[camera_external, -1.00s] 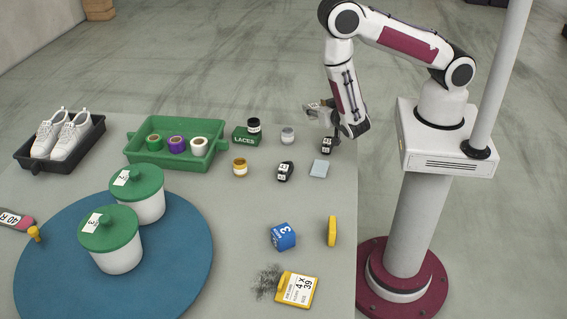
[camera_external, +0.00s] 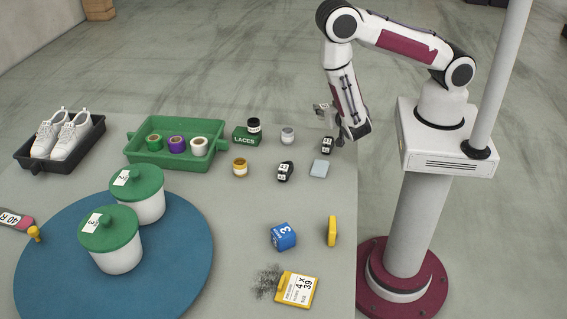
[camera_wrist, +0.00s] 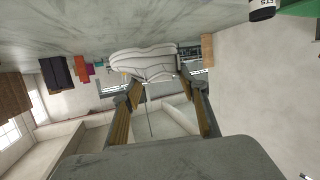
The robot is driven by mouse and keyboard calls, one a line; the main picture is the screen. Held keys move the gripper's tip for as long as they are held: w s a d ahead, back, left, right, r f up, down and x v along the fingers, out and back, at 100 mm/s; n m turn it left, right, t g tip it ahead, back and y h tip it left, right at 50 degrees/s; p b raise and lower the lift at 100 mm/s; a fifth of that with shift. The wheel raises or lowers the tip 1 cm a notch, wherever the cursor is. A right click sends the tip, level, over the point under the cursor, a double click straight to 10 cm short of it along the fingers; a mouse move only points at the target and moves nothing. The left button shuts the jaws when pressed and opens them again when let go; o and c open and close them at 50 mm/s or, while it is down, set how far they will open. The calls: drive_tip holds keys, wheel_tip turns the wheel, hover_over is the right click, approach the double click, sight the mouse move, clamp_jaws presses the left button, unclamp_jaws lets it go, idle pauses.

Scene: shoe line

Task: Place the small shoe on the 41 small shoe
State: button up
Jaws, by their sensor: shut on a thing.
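My gripper (camera_external: 321,110) is raised over the back right of the table, near the right edge. In the wrist view my gripper (camera_wrist: 160,84) has its fingers around a pale, rounded, layered thing (camera_wrist: 145,62), which looks like the small shoe. In the external view the held thing is too small and too hidden to make out. A small dark piece with white number labels (camera_external: 285,171) sits on the table, and a similar one (camera_external: 327,145) stands close below my gripper. Their numbers are too small to read surely.
A grey-blue block (camera_external: 319,168), a yellow-brown jar (camera_external: 240,168), a grey jar (camera_external: 287,135) and a green laces box (camera_external: 243,139) are nearby. A green tray (camera_external: 140,150) holds tape rolls. White sneakers (camera_external: 68,137) lie in a black tray. The front middle has free room.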

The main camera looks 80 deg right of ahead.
drive_tip(key=shift+f, duration=2.4)
drive_tip(key=shift+f, duration=2.1)
drive_tip(key=shift+f, duration=0.15)
drive_tip(key=o, duration=1.6)
drive_tip(key=shift+a+r, duration=0.15)
drive_tip(key=shift+r, duration=0.05)
drive_tip(key=shift+v, duration=5.85)
